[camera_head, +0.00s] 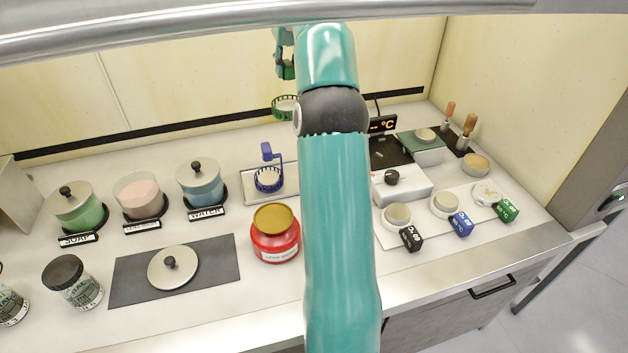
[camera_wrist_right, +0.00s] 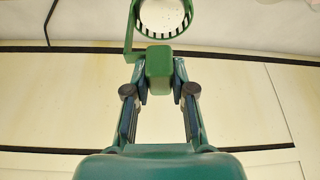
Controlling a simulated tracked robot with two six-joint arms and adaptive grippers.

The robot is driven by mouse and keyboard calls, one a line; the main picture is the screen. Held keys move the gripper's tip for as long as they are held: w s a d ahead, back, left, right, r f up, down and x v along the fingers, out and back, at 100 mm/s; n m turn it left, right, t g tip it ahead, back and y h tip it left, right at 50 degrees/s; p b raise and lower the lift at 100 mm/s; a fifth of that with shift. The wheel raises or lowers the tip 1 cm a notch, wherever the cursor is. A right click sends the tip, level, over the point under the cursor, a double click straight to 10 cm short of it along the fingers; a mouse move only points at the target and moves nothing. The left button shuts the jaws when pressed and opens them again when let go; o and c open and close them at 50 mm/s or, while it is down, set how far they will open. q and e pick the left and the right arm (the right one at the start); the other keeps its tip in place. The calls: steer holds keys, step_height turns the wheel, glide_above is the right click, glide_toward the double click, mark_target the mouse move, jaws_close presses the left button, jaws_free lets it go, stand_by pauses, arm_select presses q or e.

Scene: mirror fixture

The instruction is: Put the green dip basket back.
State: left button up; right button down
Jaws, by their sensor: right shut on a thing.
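My right gripper (camera_head: 286,66) is up near the back wall, partly hidden behind my own right arm. It is shut on the handle of the green dip basket (camera_head: 283,106), which hangs in the air above the back of the counter. In the right wrist view the gripper (camera_wrist_right: 160,88) grips the green handle block, and the ring-shaped basket (camera_wrist_right: 181,30) with a pale disc inside shows at the top. A blue dip basket (camera_head: 267,180) stands upright on a light tray (camera_head: 284,191) below. My left gripper is not in view.
Jars of green (camera_head: 79,215), pink (camera_head: 141,200) and blue (camera_head: 200,187) liquid stand at left. The pink jar is uncovered. A loose lid (camera_head: 173,269) lies on a dark mat (camera_head: 222,271). A red jar (camera_head: 275,238) stands near the middle; dishes and labelled blocks sit right.

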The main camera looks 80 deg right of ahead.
steer(key=s+d+f+m+b, duration=0.1)
steer(key=s, duration=0.5)
step_height(320, 180, down, 19)
steer(key=b, duration=1)
steer(key=shift+d+f+m, duration=0.15)
steer(key=shift+d+m, duration=0.1)
steer(key=shift+m, duration=0.05)
steer(key=shift+f+g, duration=0.1)
steer(key=shift+g, duration=0.2)
steer(key=c, duration=1)
jaws_free()
steer(key=p+v, duration=0.1)
steer(key=v, duration=1.1)
steer(key=shift+a+p, duration=0.2)
steer(key=shift+p, duration=0.15)
